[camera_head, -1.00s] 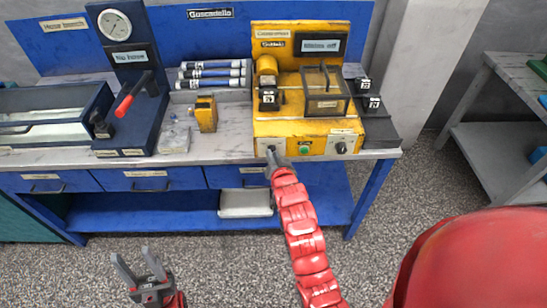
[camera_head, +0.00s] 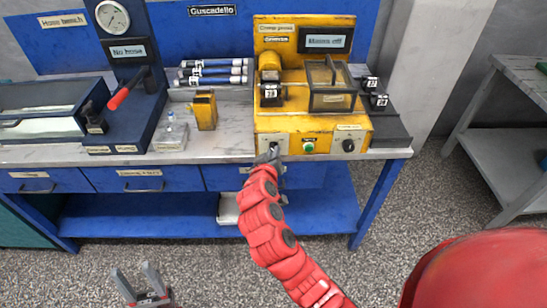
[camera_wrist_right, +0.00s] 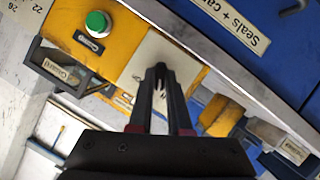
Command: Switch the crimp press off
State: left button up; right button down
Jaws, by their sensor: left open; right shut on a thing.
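The yellow crimp press (camera_head: 290,124) stands on the bench. Its dark display (camera_head: 326,41) appears to read "Machine off". On its front are a pale switch plate (camera_head: 279,141) at the left, a green button (camera_head: 309,146) and a black knob (camera_head: 348,145). My right gripper (camera_head: 270,155) is at the switch plate, shut on a small switch there. In the right wrist view its fingertips (camera_wrist_right: 159,68) are close together over the plate and mostly hide the switch. The green button (camera_wrist_right: 97,22) is beside it. My left gripper (camera_head: 135,268) is open and empty, low in front of the bench.
Left of the press are a yellow block (camera_head: 205,111), a rack of hoses (camera_head: 213,73) and a dark stand with a red-handled lever (camera_head: 128,88). Blue drawers (camera_head: 130,180) lie below the bench edge. A grey table (camera_head: 510,150) stands at the right.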

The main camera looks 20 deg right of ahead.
jog(key=shift+a+f+n+h+b, duration=0.15)
jog(key=shift+n+h+b, duration=0.55)
jog(key=shift+n, duration=0.4)
jog(key=c, duration=0.9)
grip_release()
jog(key=shift+o, duration=0.2)
jog(key=p+v, duration=0.1)
jog(key=v, duration=1.6)
jog(key=shift+s+a, duration=0.15)
